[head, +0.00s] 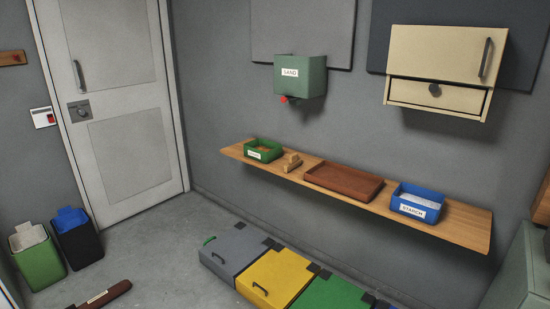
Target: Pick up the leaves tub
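A small green tub (263,151) stands at the left end of the wooden wall shelf (456,226). It holds something brown, and the label on its front is too small to read. A blue tub (417,203) labelled STARCH, with pale contents, stands towards the right end of the same shelf. No tub in view has a label I can read as leaves. Neither of my grippers is in view.
A small wooden object (292,162) and a brown tray (343,183) stand between the tubs. A green SAND box (300,75) and a cream cabinet (446,67) hang above. Grey, yellow and green lidded boxes (275,277) stand on the floor below. Two bins (37,257) stand left.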

